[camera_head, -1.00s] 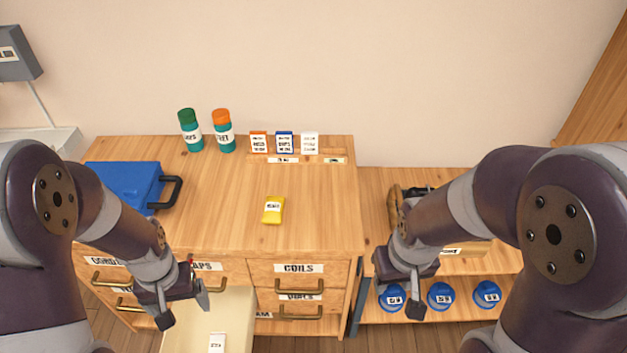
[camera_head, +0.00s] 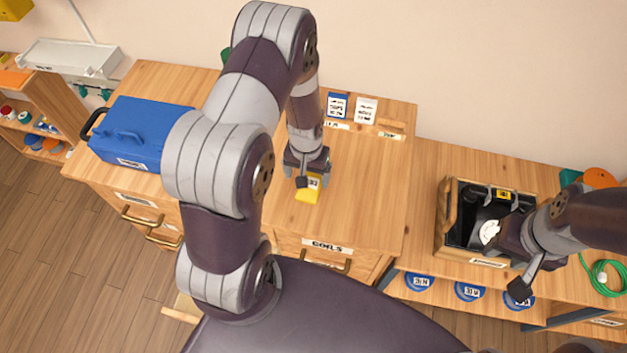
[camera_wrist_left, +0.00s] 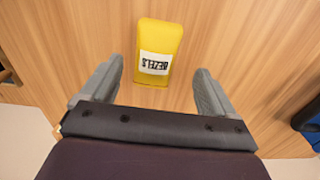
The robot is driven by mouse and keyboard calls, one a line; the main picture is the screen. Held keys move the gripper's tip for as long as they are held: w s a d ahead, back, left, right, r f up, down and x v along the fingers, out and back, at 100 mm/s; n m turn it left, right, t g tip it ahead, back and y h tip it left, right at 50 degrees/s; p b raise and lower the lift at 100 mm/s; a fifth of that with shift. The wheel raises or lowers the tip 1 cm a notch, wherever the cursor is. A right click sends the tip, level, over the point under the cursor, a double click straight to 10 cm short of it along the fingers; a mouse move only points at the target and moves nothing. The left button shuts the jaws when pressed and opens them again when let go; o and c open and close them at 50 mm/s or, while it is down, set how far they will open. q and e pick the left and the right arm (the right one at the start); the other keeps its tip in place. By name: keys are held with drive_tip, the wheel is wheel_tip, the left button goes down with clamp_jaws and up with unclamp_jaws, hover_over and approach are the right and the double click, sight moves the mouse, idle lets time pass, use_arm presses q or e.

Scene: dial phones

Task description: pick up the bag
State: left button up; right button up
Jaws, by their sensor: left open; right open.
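The yellow bag (camera_head: 308,193) with a white label lies on the wooden cabinet top, partly hidden by my left gripper (camera_head: 306,174). In the left wrist view the bag (camera_wrist_left: 159,40) lies between the lines of the two open fingers (camera_wrist_left: 160,88), near their tips, with bare wood on both sides. The fingers do not appear to touch it. My right gripper (camera_head: 515,272) is open and empty, by the wooden tray over the right-hand bench.
A blue case (camera_head: 135,130) stands on the cabinet's left. Small labelled boxes (camera_head: 366,110) stand at the back edge. The wooden tray (camera_head: 447,205) holds a black phone with a white dial (camera_head: 490,232). Blue reels (camera_head: 469,291) sit on the shelf below.

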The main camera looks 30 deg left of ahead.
sight(311, 185)
use_arm(q)
drive_tip(key=f, duration=0.3)
drive_tip(key=f+p, duration=0.1)
drive_tip(key=shift+s+d+f, duration=0.15)
drive_tip(key=shift+s+d, duration=0.1)
drive_tip(key=shift+d, duration=0.1)
drive_tip(key=shift+f, duration=0.55)
drive_tip(key=c, duration=1.2)
